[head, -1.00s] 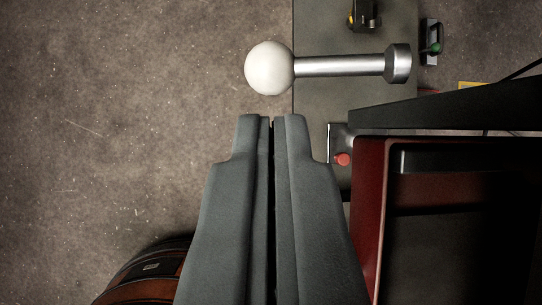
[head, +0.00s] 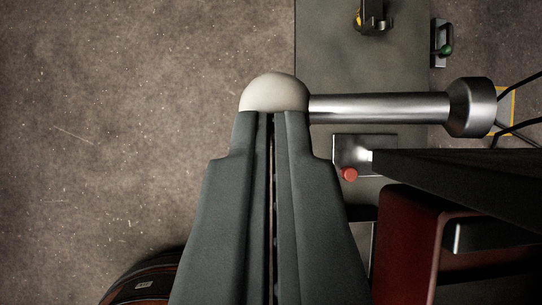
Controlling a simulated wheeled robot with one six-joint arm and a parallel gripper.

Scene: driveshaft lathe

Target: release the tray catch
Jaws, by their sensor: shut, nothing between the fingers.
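A lever with a white ball knob (head: 274,92) and a steel rod (head: 380,107) shows in the head view. The rod runs to the right into a thicker steel collar (head: 471,107). My gripper (head: 270,115) is shut and empty. Its fingertips overlap the lower part of the ball in the picture and hide it. I cannot tell whether they touch the ball. Which part is the tray catch itself is not clear.
A dark red tray-like box (head: 408,240) and a dark bar (head: 460,185) lie at the lower right. A small plate with a red knob (head: 348,174) is below the rod. Bare floor (head: 110,110) fills the left.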

